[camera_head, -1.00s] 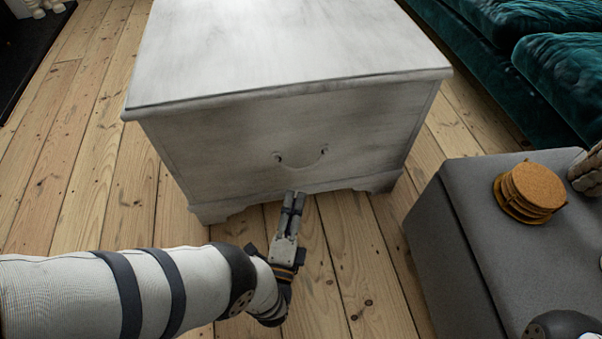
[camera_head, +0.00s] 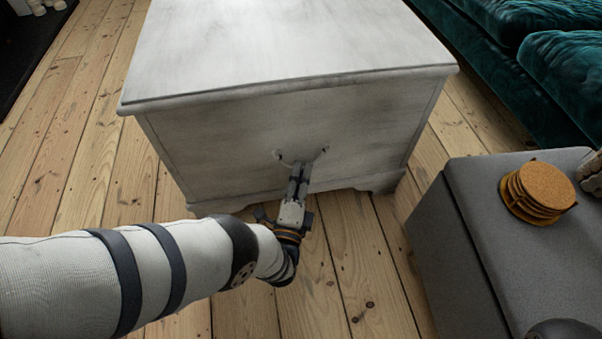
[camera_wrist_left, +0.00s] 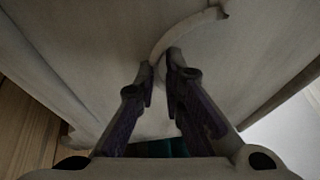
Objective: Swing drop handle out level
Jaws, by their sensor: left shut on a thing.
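The pale drop handle (camera_head: 285,161) is a curved bail on the front of the whitewashed chest (camera_head: 220,150), between two small mounts. In the left wrist view the handle (camera_wrist_left: 187,29) curves down from its mount to between my fingertips. My left gripper (camera_head: 301,168) reaches the chest front from below. It is shut on the handle, with the fingertips (camera_wrist_left: 165,60) close around the bail. In the head view the fingers hide part of the bail, and its exact angle is hard to tell. My right gripper is not in view.
A grey ottoman (camera_head: 455,245) with a stack of cork coasters (camera_head: 540,190) stands at the right. A dark green sofa (camera_head: 530,60) is at the upper right. Bare floorboards (camera_head: 345,250) lie open in front of the chest.

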